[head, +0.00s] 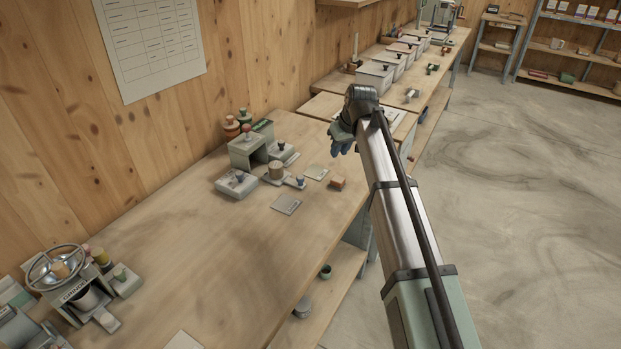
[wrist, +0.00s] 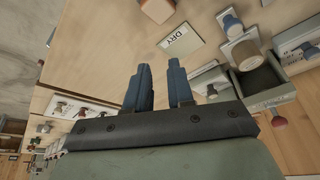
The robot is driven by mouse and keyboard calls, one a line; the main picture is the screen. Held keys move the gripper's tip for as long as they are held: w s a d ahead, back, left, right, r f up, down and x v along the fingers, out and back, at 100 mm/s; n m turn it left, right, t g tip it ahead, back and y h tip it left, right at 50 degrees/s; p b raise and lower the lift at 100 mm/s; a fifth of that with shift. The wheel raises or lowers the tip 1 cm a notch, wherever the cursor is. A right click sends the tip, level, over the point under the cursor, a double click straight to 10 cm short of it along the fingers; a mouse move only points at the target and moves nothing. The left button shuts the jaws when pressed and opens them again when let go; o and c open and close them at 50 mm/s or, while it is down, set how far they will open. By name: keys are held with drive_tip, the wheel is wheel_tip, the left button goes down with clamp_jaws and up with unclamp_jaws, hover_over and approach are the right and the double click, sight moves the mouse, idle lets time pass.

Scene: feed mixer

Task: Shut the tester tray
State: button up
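The tester is a grey box-like unit (head: 247,152) with a red knob on top, towards the back of the bench. In the wrist view, its dark opening (wrist: 259,79) shows at the right. What looks like its tray (head: 297,183) sticks out in front, with a blue-grey knob on its outer end and a tan round cup (head: 276,170) near the opening. The knob end also shows in the wrist view (wrist: 231,23). My gripper (head: 341,148) is above the bench, right of the tester and apart from the tray. Its two blue fingers (wrist: 160,80) are apart with nothing between them.
A DRY card (wrist: 181,40), an orange-brown block (head: 337,182) and a grey plate (head: 286,204) lie near the tray. Small knobbed units flank the tester. A grinder (head: 80,285) stands at front left. Lidded bins (head: 375,77) line the far bench. The bench middle is mostly clear.

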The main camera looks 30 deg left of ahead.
drive_tip(key=shift+m+g+y, duration=0.4)
drive_tip(key=shift+m+y, duration=0.3)
drive_tip(key=shift+m, duration=0.2)
drive_tip(key=d+f, duration=0.1)
drive_tip(key=d, duration=0.2)
drive_tip(key=d+f, duration=0.1)
drive_tip(key=d, duration=0.2)
drive_tip(key=s+d+f, duration=0.1)
drive_tip(key=d, duration=0.2)
drive_tip(key=shift+s, duration=0.1)
clamp_jaws()
drive_tip(key=s, duration=0.1)
drive_tip(key=s+m+y, duration=0.1)
drive_tip(key=s+m, duration=0.1)
drive_tip(key=shift+s+d+f+g+y, duration=0.1)
drive_tip(key=shift+d+f+g+y, duration=0.15)
drive_tip(key=shift+d+g+y, duration=0.1)
drive_tip(key=s+a+r+m+y, duration=0.2)
drive_tip(key=s+a+m+y, duration=0.1)
drive_tip(key=s+m, duration=0.15)
drive_tip(key=m, duration=0.3)
approach(303, 183)
wheel_tip(303, 183, down, 3)
drive_tip(key=shift+w+r+g, duration=0.1)
drive_tip(key=shift+g, duration=0.25)
drive_tip(key=shift+a, duration=1.9)
